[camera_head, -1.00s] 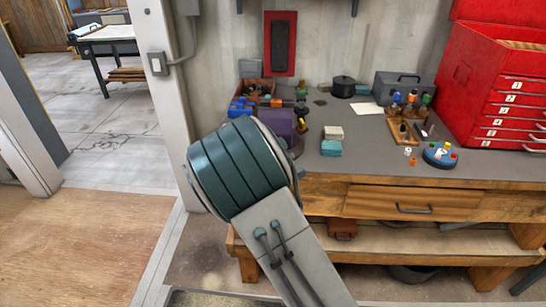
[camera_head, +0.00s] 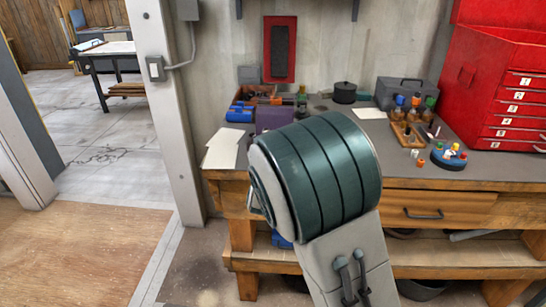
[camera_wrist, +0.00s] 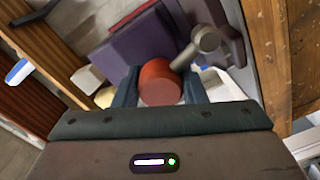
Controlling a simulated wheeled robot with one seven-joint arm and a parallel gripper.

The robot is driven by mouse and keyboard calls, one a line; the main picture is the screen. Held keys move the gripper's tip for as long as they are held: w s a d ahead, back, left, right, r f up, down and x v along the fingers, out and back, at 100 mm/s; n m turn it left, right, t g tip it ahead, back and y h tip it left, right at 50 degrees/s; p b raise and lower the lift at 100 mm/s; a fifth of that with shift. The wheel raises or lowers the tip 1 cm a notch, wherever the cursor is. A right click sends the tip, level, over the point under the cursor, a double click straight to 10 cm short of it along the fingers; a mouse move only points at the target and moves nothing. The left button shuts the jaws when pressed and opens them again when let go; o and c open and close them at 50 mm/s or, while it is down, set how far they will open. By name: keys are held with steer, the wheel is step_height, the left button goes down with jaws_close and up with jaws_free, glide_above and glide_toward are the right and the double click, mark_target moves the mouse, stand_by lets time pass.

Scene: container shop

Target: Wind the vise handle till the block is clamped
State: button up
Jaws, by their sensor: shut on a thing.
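The vise (camera_head: 272,118) shows in the head view as a purple body on the workbench, mostly hidden behind my arm. In the wrist view its purple body (camera_wrist: 145,42) lies ahead of my gripper. A grey metal crank (camera_wrist: 206,40) with a round hub reaches down to an orange-red round knob (camera_wrist: 160,84), which I take as the vise handle's grip. My gripper (camera_wrist: 160,76) is shut on this knob, one dark teal finger on each side. The gripper is hidden in the head view. I cannot make out the block or the jaw gap.
The workbench (camera_head: 400,177) holds an open wooden box (camera_head: 262,93), a black pot (camera_head: 345,90), a grey toolbox (camera_head: 402,90), a bottle rack (camera_head: 405,130) and a blue round holder (camera_head: 449,157). A red drawer chest (camera_head: 490,80) stands at right. White paper (camera_head: 222,150) lies at left.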

steer(key=shift+s+f+m+b, duration=0.1)
steer(key=shift+f+m+b, duration=0.2)
steer(key=shift+m+b, duration=0.55)
steer(key=shift+m, duration=0.25)
steer(key=o, duration=0.9)
steer(key=shift+o, duration=0.4)
steer(key=shift+a+r, duration=0.1)
steer(key=shift+r, duration=0.05)
steer(key=shift+s, duration=0.1)
steer(key=s, duration=1.3)
steer(key=shift+s+a+r, duration=0.15)
steer(key=shift+s+r, duration=0.1)
steer(key=shift+s, duration=0.1)
